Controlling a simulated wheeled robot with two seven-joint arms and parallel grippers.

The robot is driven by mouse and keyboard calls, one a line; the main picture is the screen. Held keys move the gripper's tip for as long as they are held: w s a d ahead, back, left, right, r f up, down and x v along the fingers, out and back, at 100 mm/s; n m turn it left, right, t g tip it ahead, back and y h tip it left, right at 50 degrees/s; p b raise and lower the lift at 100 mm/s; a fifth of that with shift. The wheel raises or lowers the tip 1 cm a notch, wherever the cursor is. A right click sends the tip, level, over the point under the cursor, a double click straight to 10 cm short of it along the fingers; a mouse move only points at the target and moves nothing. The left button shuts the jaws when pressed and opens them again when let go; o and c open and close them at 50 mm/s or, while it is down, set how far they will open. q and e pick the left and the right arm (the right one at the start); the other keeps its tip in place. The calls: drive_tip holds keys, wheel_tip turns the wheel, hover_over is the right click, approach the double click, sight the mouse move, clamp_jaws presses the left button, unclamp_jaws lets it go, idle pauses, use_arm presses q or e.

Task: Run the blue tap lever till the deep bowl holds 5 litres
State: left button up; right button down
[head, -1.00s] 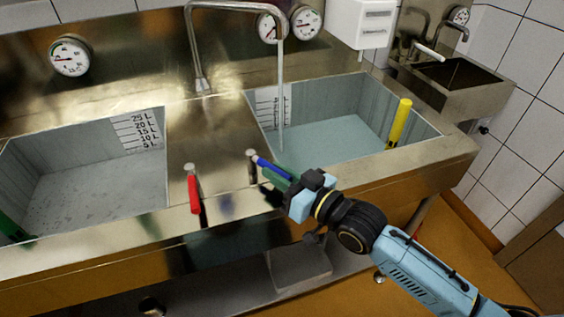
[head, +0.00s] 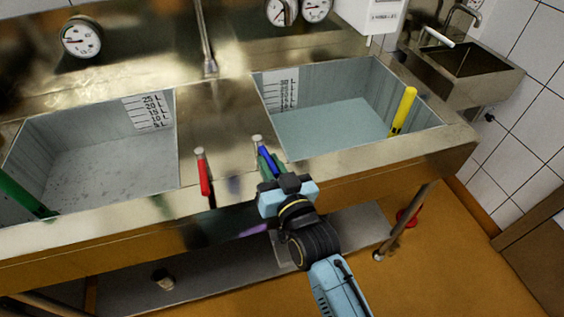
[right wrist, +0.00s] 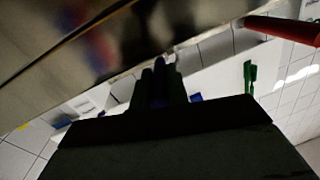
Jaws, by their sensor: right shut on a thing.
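The blue tap lever (head: 265,155) sits on the steel front ledge and points toward the front edge. The right wrist view is dark, with the fingers (right wrist: 160,85) close together. The right bowl (head: 425,115), its scale (head: 281,88) topped by about 30 L, holds pale blue water (head: 330,128). The exact level cannot be read. The spout (head: 205,45) is cut off at the top, and no stream shows falling into the bowl. My left gripper is out of view.
A red lever (head: 203,172) stands just left of the blue one. The left bowl (head: 60,125) has a green rod (head: 25,195); a yellow rod (head: 404,110) leans in the right bowl. Gauges (head: 82,37) hang behind. A shelf (head: 120,285) lies below.

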drive_tip(key=shift+f, duration=0.1)
drive_tip(key=c, duration=1.4)
unclamp_jaws()
drive_tip(key=shift+o, duration=0.2)
drive_tip(key=p+v, duration=0.1)
drive_tip(key=v, duration=1.2)
drive_tip(key=shift+s, duration=0.2)
